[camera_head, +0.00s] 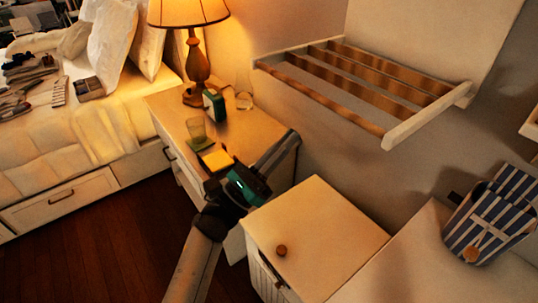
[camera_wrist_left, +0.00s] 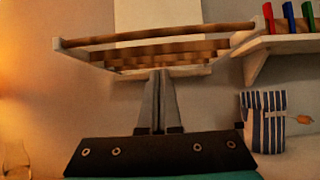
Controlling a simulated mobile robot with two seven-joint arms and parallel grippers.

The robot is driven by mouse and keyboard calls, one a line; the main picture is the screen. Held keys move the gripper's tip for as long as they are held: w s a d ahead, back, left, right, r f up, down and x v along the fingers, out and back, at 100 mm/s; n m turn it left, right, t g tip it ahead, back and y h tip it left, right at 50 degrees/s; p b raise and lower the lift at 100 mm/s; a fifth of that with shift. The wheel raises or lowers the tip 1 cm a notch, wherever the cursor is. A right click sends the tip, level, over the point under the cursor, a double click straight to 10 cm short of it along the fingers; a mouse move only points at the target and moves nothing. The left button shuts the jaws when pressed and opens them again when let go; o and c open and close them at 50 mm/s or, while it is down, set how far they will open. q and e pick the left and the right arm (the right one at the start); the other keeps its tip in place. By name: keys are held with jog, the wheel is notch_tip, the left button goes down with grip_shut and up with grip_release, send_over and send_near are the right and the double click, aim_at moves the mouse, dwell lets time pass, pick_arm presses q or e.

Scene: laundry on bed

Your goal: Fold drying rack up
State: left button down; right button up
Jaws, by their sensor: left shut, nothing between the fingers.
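The drying rack (camera_head: 352,82) is fixed to the wall at the upper right and stands folded out, its wooden bars between pale side arms. In the left wrist view the rack (camera_wrist_left: 150,40) spans the upper middle, with its front bar nearest. My left gripper (camera_head: 294,137) is shut and empty, below and left of the rack in the head view. In the left wrist view its fingertips (camera_wrist_left: 158,73) point up toward the rack and overlap its lower back edge; I cannot tell whether they touch. My right gripper is not in view.
A white cabinet (camera_head: 320,235) stands below the rack. A striped bag (camera_head: 490,215) sits at right. A shelf (camera_wrist_left: 285,43) with coloured items adjoins the rack's right.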

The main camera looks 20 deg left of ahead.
pick_arm(q)
notch_tip(320, 180, up, 5)
jog(key=w+d+p, duration=0.1)
jog(key=w+p, duration=0.1)
jog(key=shift+w+d+r, duration=0.2)
jog(key=shift+d, duration=0.1)
